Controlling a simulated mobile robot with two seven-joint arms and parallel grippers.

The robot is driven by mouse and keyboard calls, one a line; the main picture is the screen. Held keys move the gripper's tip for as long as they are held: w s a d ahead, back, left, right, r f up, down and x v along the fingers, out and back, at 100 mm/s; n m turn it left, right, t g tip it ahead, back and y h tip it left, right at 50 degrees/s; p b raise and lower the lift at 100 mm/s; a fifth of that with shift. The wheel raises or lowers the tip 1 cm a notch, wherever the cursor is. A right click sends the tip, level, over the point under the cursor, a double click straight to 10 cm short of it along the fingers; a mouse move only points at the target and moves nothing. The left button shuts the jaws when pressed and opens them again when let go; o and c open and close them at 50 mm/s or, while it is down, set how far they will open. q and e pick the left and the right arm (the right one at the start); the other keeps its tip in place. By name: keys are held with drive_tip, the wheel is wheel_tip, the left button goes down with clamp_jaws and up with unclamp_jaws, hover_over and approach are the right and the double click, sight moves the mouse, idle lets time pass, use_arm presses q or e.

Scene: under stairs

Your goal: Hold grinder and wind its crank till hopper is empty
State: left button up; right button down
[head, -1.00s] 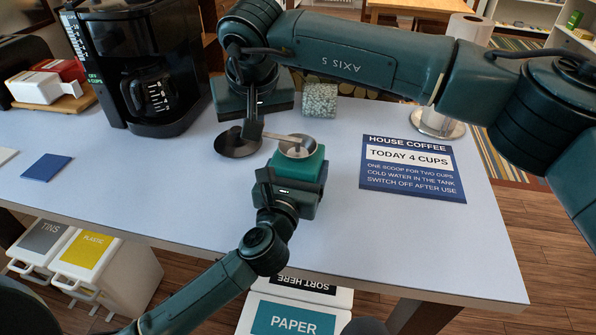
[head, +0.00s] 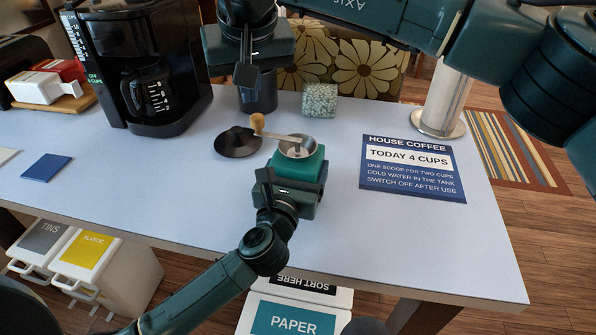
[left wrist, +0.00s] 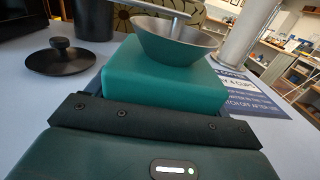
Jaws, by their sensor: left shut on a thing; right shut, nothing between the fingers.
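The grinder has a green body (head: 296,167) and a metal bowl-shaped hopper (head: 297,147) on top; the left wrist view shows the body (left wrist: 165,75) and hopper (left wrist: 172,45) close up. Its crank (head: 283,136) points left and back, ending in a wooden knob (head: 257,122). I cannot tell what is inside the hopper. My left gripper (head: 290,190) is shut on the grinder's body, which stands upright on the table. My right gripper (head: 247,77) is shut and empty, above and behind the knob and apart from it.
A black lid (head: 238,143) lies left of the grinder. A dark canister (head: 262,98) stands behind, partly hidden by my right gripper. A speckled jar (head: 320,101), coffee maker (head: 150,70), sign (head: 412,168) and paper towel stand (head: 437,122) surround it. The table's front is clear.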

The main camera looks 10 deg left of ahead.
use_arm(q)
drive_tip(key=shift+f, duration=0.15)
drive_tip(key=o, duration=1.3)
